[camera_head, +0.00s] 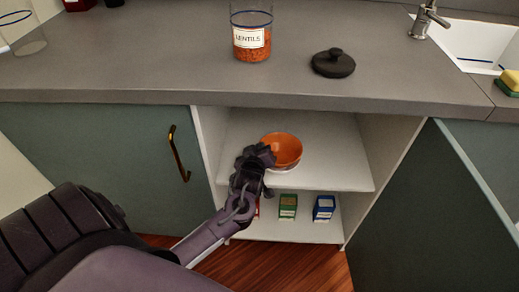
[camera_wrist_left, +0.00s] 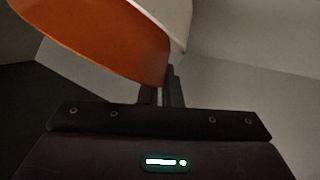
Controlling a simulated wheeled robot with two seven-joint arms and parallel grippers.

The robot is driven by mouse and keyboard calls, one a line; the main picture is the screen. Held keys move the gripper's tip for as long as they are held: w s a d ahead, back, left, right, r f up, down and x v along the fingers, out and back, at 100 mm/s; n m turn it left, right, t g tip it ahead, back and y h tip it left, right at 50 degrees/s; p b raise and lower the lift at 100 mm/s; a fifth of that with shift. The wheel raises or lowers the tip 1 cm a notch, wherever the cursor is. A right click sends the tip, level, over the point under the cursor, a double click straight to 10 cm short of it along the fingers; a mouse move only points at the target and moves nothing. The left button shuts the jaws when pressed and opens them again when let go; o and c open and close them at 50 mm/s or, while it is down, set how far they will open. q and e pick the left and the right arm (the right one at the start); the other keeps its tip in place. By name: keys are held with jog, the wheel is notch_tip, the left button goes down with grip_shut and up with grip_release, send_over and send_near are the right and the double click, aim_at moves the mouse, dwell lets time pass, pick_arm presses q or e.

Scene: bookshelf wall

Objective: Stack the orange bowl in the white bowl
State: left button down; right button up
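The orange bowl (camera_head: 287,148) is in the open cabinet, over its upper shelf. The white bowl (camera_head: 284,170) shows as a pale rim just under it, mostly hidden. I cannot tell whether the orange bowl rests in it or is held just above. My left gripper (camera_head: 262,158) is at the left edge of the orange bowl. In the left wrist view the orange bowl (camera_wrist_left: 100,38) meets the nearly closed fingers (camera_wrist_left: 164,88), which look shut on its edge. The white bowl (camera_wrist_left: 180,20) shows beside it. My right gripper is not in view.
The countertop (camera_head: 180,62) overhangs the cabinet, with a lentils jar (camera_head: 252,38) and a black lid (camera_head: 333,63) on it. The lower shelf holds a green box (camera_head: 288,206) and a blue box (camera_head: 324,208). An open door (camera_head: 410,215) stands at right. The upper shelf's right side is clear.

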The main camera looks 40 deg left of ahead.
pick_arm(q)
jog(key=shift+f, duration=0.45)
jog(key=c, duration=1.6)
grip_release()
